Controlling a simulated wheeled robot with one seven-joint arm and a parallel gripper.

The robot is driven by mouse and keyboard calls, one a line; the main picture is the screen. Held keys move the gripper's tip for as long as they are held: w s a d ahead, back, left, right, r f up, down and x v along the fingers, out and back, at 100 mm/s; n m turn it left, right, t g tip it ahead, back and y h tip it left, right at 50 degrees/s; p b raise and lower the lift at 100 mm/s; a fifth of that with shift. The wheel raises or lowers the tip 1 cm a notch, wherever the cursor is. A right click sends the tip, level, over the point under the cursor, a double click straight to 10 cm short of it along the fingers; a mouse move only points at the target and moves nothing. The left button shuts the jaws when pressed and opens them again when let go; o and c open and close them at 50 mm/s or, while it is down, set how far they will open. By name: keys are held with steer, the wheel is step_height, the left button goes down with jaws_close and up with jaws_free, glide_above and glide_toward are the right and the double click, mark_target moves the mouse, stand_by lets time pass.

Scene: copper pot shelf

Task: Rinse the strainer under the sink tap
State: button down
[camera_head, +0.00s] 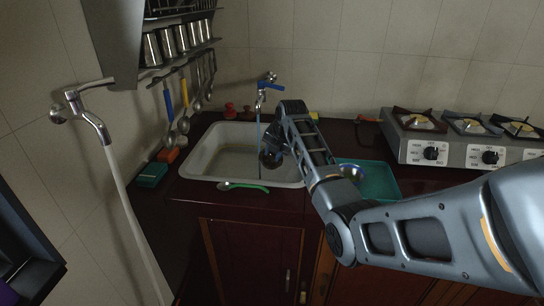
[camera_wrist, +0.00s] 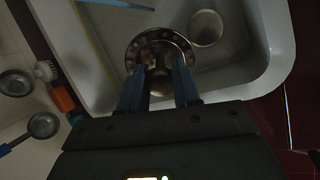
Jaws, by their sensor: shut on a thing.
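The strainer (camera_wrist: 160,38), a round metal piece with a ring of holes in its rim, is between my gripper's fingers (camera_wrist: 161,72) in the wrist view. My gripper is shut on it and holds it over the sink basin. In the head view the strainer (camera_head: 268,159) is a dark round shape, partly hidden by my gripper (camera_head: 278,152). The light grey sink (camera_head: 200,160) is below.
A green-handled utensil (camera_head: 245,186) lies on the sink's front rim. A teal tray (camera_head: 378,178) is right of the sink, partly behind my arm. A stove (camera_head: 460,150) stands farther right. Ladles hang at left.

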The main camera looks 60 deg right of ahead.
steer(key=shift+w+d+f+b, duration=0.25)
steer(key=shift+w+d+b, duration=0.2)
steer(key=shift+w+b, duration=0.35)
steer(key=shift+w+d+f+b, duration=0.2)
steer(key=shift+w+d+b, duration=0.3)
steer(key=shift+b, duration=0.4)
steer(key=shift+w+d+f+b, duration=0.25)
steer(key=shift+w+d+b, duration=0.15)
steer(key=shift+w+b, duration=0.4)
steer(key=w+d+f+b, duration=0.1)
steer(key=w+d+b, duration=0.3)
steer(key=b, duration=0.6)
steer(key=shift+w, duration=1.15)
steer(key=shift+s+d, duration=0.1)
steer(key=shift+d, duration=0.05)
steer(key=shift+s+d, duration=0.2)
steer(key=shift+d, duration=0.15)
steer(key=shift+w+a, duration=0.1)
steer(key=shift+a, duration=0.05)
steer(key=shift+w+a, duration=0.2)
steer(key=shift+a, duration=0.15)
steer(key=shift+s+d, duration=0.1)
steer(key=shift+d, duration=0.05)
